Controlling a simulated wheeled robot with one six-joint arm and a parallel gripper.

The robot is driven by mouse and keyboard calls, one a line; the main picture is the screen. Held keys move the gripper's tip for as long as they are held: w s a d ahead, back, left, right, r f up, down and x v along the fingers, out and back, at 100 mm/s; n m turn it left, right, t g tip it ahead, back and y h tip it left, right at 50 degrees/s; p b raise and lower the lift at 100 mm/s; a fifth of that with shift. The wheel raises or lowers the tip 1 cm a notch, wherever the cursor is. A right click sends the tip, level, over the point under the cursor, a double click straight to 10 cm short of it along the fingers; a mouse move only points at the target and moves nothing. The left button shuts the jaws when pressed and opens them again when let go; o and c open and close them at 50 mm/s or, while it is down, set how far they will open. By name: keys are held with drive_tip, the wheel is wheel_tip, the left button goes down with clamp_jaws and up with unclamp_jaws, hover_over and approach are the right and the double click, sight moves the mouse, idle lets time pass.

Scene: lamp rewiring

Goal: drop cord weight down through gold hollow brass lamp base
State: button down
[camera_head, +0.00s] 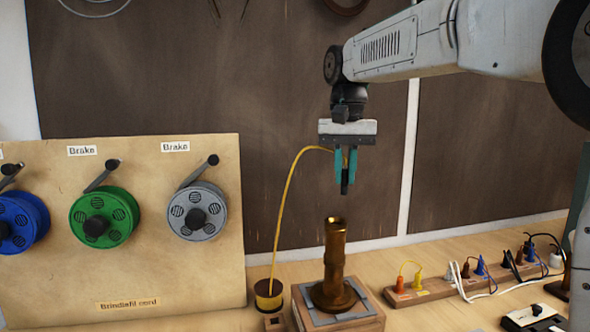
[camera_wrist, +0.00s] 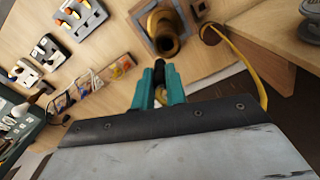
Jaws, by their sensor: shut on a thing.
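The gold hollow brass lamp base (camera_head: 335,262) stands upright on a wooden block with a grey frame. Its open top also shows in the wrist view (camera_wrist: 167,43). My gripper (camera_head: 345,170), with green fingers, points down above the lamp base and is shut on the dark cord weight (camera_head: 345,188). In the wrist view the weight (camera_wrist: 158,72) sticks out beyond the fingertips, apart from the tube. In the head view it hangs above and slightly right of the tube's mouth. The yellow cord (camera_head: 283,205) arcs from the gripper down to a small round pot (camera_head: 268,294).
A tan board (camera_head: 130,260) with blue, green and grey reels and brake levers stands at left. A wooden strip with coloured plugs (camera_head: 420,292) lies at right, with loose wires. A dark panel stands behind. The air between weight and tube is clear.

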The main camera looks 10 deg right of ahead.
wheel_tip(320, 180, down, 8)
drive_tip(key=a, duration=0.1)
drive_tip(key=shift+w+a, duration=0.2)
idle(0.8)
drive_tip(key=shift+r, duration=0.1)
drive_tip(key=c, duration=1.3)
unclamp_jaws()
drive_tip(key=shift+c, duration=0.2)
wheel_tip(320, 180, up, 8)
